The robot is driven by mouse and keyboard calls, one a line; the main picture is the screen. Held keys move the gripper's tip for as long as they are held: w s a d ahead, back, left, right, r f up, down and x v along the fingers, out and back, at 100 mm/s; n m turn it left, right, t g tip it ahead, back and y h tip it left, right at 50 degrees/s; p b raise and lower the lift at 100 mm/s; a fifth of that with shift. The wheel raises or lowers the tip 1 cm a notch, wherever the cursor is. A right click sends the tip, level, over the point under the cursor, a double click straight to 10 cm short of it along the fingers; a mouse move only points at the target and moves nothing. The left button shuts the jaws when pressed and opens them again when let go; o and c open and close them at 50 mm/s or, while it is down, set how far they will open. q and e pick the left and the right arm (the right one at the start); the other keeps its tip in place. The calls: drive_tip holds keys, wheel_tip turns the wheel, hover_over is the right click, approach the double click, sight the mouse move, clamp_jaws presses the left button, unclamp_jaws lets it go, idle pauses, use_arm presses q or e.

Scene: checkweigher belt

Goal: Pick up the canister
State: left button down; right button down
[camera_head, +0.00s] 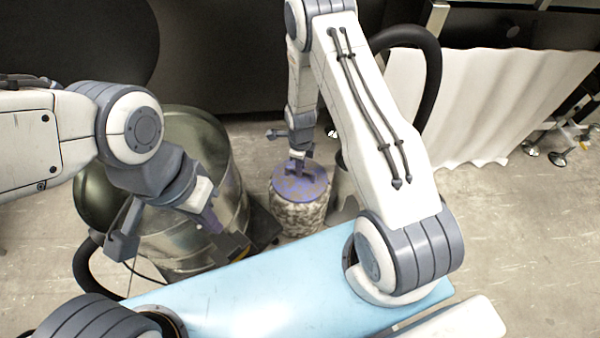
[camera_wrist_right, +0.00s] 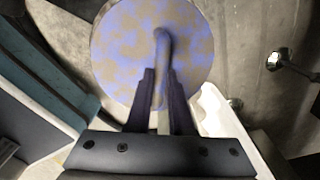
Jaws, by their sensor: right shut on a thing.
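The canister (camera_head: 298,210) is a squat cylinder with a mottled grey-white side and a purple and tan lid. Its lid (camera_wrist_right: 150,50) fills the upper middle of the right wrist view, with a bar handle (camera_wrist_right: 161,45) across it. My right gripper (camera_head: 299,168) comes down on the lid from above. In the right wrist view its fingers (camera_wrist_right: 160,100) are shut on the handle. I cannot tell whether the canister's base touches the floor. My left gripper (camera_head: 213,224) hangs in front of a metal drum, away from the canister; its finger gap is not clear.
The metal drum (camera_head: 235,195) stands left of the canister. A pale container (camera_head: 344,185) stands close on the canister's right, partly behind my right arm. A white curtain (camera_head: 490,100) hangs at the back right. Bare floor (camera_head: 500,220) lies to the right.

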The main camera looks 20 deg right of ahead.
drive_tip(key=w+d+r+p, duration=0.3)
drive_tip(key=w+r, duration=0.4)
drive_tip(key=w, duration=0.5)
drive_tip(key=shift+w+d+r, duration=0.15)
drive_tip(key=shift+w+d, duration=0.15)
drive_tip(key=shift+w, duration=0.1)
